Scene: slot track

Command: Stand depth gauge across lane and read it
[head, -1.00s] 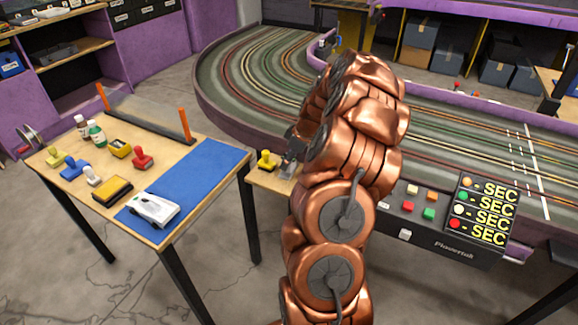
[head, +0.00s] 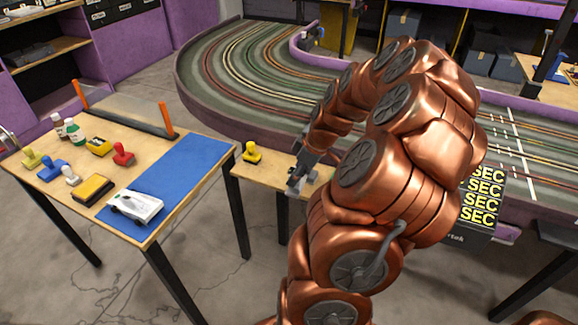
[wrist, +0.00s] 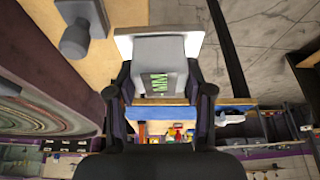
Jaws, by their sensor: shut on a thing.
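My gripper (head: 297,182) is over the small wooden shelf beside the track in the head view. In the wrist view its two fingers (wrist: 159,84) are closed on the sides of a grey block with a green "MM" display, which looks like the depth gauge (wrist: 155,54). A pale plate (wrist: 124,45) shows at the gauge's far end. In the head view the gauge is small and hard to make out at the fingertips. The slot track (head: 235,75) with its coloured lanes curves behind the shelf.
A yellow-handled tool (head: 251,152) stands on the wooden shelf (head: 255,175). A grey knobbed piece (wrist: 76,40) shows in the wrist view. The left table holds a blue mat (head: 190,165), a white car (head: 134,206) and several tools. My arm covers much of the timing panel (head: 482,200).

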